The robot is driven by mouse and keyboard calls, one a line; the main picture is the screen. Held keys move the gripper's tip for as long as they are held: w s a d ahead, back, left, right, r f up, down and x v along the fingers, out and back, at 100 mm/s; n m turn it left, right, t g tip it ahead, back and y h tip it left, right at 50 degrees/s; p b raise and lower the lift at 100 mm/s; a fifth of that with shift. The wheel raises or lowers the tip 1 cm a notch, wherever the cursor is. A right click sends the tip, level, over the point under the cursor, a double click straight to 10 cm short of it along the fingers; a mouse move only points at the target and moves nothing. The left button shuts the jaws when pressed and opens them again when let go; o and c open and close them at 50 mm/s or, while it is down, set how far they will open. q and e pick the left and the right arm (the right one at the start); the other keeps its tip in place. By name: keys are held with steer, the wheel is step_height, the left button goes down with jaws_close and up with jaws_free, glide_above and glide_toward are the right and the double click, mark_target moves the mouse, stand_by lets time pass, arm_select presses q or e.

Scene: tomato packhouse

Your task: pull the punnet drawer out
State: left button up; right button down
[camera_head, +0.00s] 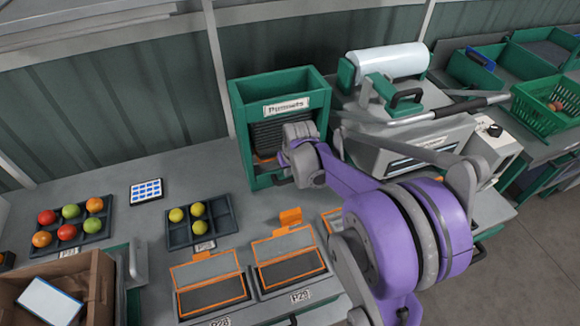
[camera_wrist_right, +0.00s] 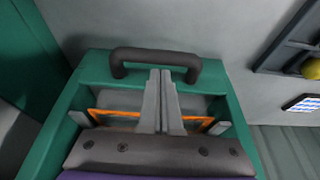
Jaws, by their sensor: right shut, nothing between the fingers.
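The green punnet dispenser (camera_head: 236,110), labelled "Punnets", stands at the back of the bench with dark stacked punnets inside. The green punnet drawer (camera_wrist_right: 225,88) and its black bar handle (camera_wrist_right: 155,54) show in the right wrist view. An orange-edged piece lies within the drawer frame. My right gripper (camera_wrist_right: 160,76) is shut and empty. Its fingertips appear over the drawer, close to the handle's middle; I cannot tell whether they touch it. In the head view my right wrist hides the fingers and part of the drawer. My left gripper is out of view.
A dark tray with yellow tomatoes (camera_head: 175,237) and a blue-and-white tablet (camera_head: 146,191) lie left of the dispenser. Two orange-framed panels (camera_head: 210,283) lie in front. A grey machine with a white film roll (camera_head: 390,62) stands close on the right. Some bare bench lies between.

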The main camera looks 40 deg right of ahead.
steer(key=shift+f, duration=0.2)
steer(key=shift+s+a, duration=0.1)
steer(key=shift+s, duration=0.3)
steer(key=s+a, duration=0.3)
steer(key=s, duration=0.7)
steer(key=shift+w+a+r, duration=0.1)
